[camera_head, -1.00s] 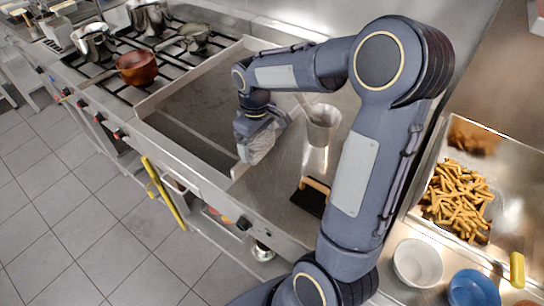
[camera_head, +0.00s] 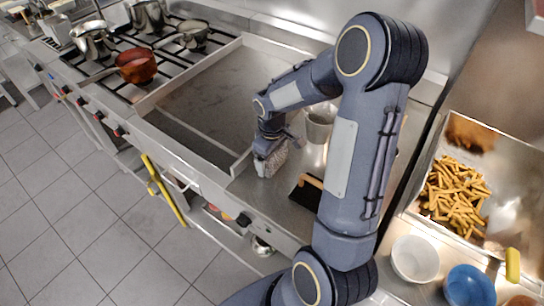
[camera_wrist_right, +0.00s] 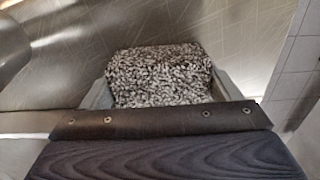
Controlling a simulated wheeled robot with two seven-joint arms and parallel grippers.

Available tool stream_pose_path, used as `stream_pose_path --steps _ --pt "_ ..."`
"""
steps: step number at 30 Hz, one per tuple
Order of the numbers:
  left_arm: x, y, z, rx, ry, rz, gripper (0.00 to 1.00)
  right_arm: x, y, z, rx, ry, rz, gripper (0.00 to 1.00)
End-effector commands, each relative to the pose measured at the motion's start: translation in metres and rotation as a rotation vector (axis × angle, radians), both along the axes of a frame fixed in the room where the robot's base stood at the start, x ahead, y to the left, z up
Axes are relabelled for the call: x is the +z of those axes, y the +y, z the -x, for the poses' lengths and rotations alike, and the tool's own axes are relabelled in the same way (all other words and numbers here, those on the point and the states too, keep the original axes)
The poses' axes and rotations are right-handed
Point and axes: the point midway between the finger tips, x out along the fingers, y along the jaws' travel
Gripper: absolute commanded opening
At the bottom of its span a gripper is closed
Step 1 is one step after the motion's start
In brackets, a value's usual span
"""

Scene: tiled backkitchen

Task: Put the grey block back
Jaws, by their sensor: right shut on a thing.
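The grey block (camera_wrist_right: 160,75) has a rough, speckled surface and sits between the two fingers of my right gripper (camera_wrist_right: 162,92) in the wrist view. In the head view the block (camera_head: 270,163) shows just below my right gripper (camera_head: 266,150), over the steel counter strip right of the griddle (camera_head: 195,128). The gripper is shut on the block. I cannot tell whether its underside touches the steel. My left gripper is not in view.
A steel pot (camera_head: 319,126) stands behind the gripper. A black scraper with a wooden handle (camera_head: 308,188) lies just right of the block. Fries (camera_head: 455,197), a white bowl (camera_head: 414,258) and a blue bowl (camera_head: 470,286) are at the right. Pans are on the burners at left.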

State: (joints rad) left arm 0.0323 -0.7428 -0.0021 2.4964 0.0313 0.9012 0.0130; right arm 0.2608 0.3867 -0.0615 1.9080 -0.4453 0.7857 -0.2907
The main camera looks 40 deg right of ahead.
Motion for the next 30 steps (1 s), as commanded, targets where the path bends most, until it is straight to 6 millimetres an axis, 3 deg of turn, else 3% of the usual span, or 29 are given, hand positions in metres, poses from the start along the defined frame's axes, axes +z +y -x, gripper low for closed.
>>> stream_pose_path --steps 2,3,6,16,24,30 --pt "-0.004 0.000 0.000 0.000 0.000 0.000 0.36 -0.004 0.000 0.000 0.000 -0.001 0.000 0.48" --pt "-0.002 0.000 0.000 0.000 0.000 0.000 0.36 -0.002 0.000 0.000 0.000 0.000 0.000 0.89" --pt "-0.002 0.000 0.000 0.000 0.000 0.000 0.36 -0.002 0.000 0.000 0.000 0.000 0.000 1.00" --pt "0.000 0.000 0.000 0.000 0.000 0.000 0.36 0.007 0.000 -0.001 -0.001 -0.002 0.001 1.00" --pt "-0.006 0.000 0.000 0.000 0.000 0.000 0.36 0.052 0.000 -0.001 0.000 -0.006 0.001 1.00" --pt "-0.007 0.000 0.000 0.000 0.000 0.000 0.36 0.075 0.001 0.000 -0.003 -0.007 -0.002 1.00"
